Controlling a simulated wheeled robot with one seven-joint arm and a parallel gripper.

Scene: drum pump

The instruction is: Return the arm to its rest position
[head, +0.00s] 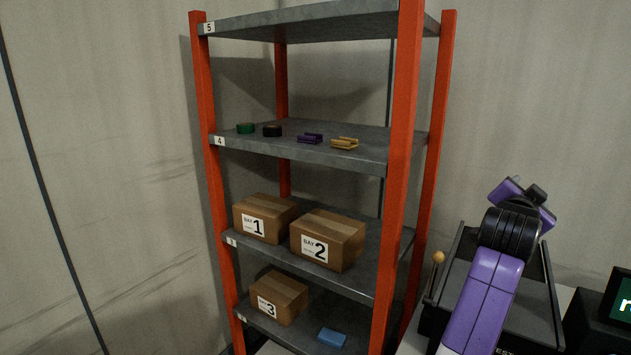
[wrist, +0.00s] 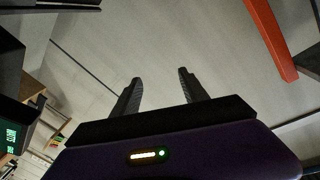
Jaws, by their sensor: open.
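My gripper (wrist: 158,78) shows in the wrist view with its two dark fingers apart and nothing between them. Beyond the fingers is only bare grey wall. In the head view my purple arm with a black joint rises at the lower right, in front of a dark bench-top unit. The gripper's fingers cannot be made out in the head view. My arm is to the right of the orange-post shelf rack (head: 405,150), apart from it in the picture.
The rack holds cardboard boxes (head: 328,240), a blue block (head: 332,337), and small green, black, purple and yellow items (head: 344,143). A dark unit with a wooden-knobbed lever (head: 438,257) stands behind my arm. A black display box (head: 609,310) is at far right.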

